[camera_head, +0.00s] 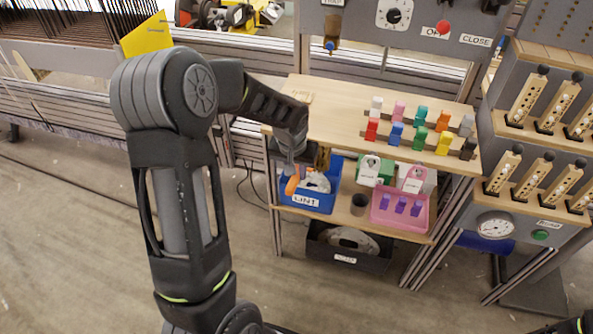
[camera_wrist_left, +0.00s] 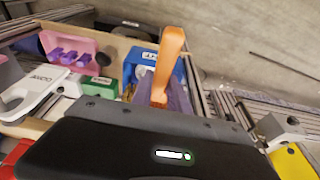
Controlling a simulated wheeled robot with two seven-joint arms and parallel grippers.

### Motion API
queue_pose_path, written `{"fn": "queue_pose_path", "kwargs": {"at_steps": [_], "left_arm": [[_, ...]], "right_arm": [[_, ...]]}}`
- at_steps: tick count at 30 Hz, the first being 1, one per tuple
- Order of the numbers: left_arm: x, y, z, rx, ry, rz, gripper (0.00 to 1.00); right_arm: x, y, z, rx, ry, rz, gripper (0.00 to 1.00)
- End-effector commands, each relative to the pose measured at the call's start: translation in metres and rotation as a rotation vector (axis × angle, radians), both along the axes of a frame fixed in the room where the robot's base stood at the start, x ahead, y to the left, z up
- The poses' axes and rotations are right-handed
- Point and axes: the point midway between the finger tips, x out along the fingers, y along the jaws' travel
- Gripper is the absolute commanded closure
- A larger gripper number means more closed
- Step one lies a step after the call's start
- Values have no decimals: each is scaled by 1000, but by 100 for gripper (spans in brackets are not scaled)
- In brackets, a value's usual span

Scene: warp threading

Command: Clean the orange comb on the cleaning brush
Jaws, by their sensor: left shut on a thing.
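My left gripper (camera_head: 291,165) is shut on the orange comb (camera_head: 292,186), which hangs down from the fingers at the left end of the lower shelf. In the head view the comb overlaps the left side of the blue bin labelled LINT (camera_head: 325,200). The left wrist view shows the orange comb (camera_wrist_left: 168,58) sticking out beyond the gripper, in front of the blue bin (camera_wrist_left: 140,57). Greyish-purple material shows by the comb's base; I cannot tell what it is. Grey material lies in the bin. I cannot clearly make out the cleaning brush. My right gripper is out of view.
The wooden upper shelf (camera_head: 330,110) holds several coloured blocks. On the lower shelf stand a dark cup (camera_head: 359,204), a pink bin (camera_head: 402,220) with purple pieces and white-labelled holders (camera_head: 369,170). A black bin (camera_head: 322,255) sits below. The floor in front is clear.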

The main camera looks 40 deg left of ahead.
Motion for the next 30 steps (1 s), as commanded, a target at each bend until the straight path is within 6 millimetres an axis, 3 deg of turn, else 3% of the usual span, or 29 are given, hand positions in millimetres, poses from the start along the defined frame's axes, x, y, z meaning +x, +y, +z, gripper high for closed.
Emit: {"fn": "queue_pose_path", "kwargs": {"at_steps": [6,19,30], "left_arm": [[3,1,26,0,-4,2,100],[5,1,30,1,-9,0,100],[4,1,62,2,-12,-1,100]], "right_arm": [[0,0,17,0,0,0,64],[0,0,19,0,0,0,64],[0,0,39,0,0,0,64]]}}
